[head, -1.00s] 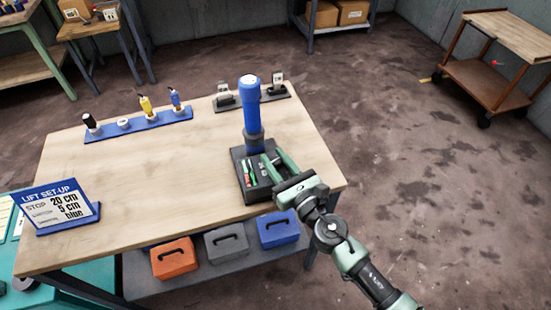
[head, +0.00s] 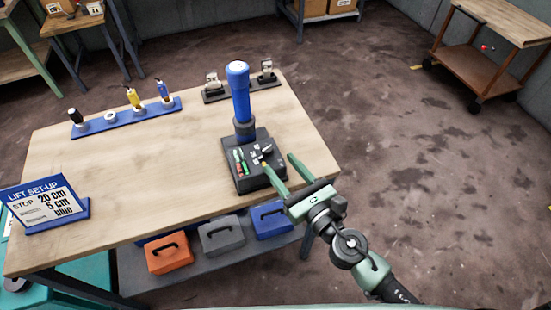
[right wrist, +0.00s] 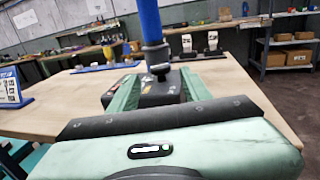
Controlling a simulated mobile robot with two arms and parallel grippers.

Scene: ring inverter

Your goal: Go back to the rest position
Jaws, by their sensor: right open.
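My right gripper (head: 283,175) is open and empty at the right front part of the workbench (head: 190,170). Its fingers point at the black control box (head: 256,176), which has a knob and green and red parts on top. A blue column (head: 240,95) stands upright at the back of this box. In the right wrist view the two green fingers (right wrist: 155,92) stand apart with the box and the blue column (right wrist: 150,22) beyond them. I cannot tell whether the left finger touches the box's edge. My left gripper is not in view.
A blue rack (head: 122,118) with several tools stands at the bench's back left, a dark stand (head: 243,91) behind the column. A sign (head: 45,204) is at the front left. Orange (head: 169,255), grey and blue cases sit on the lower shelf.

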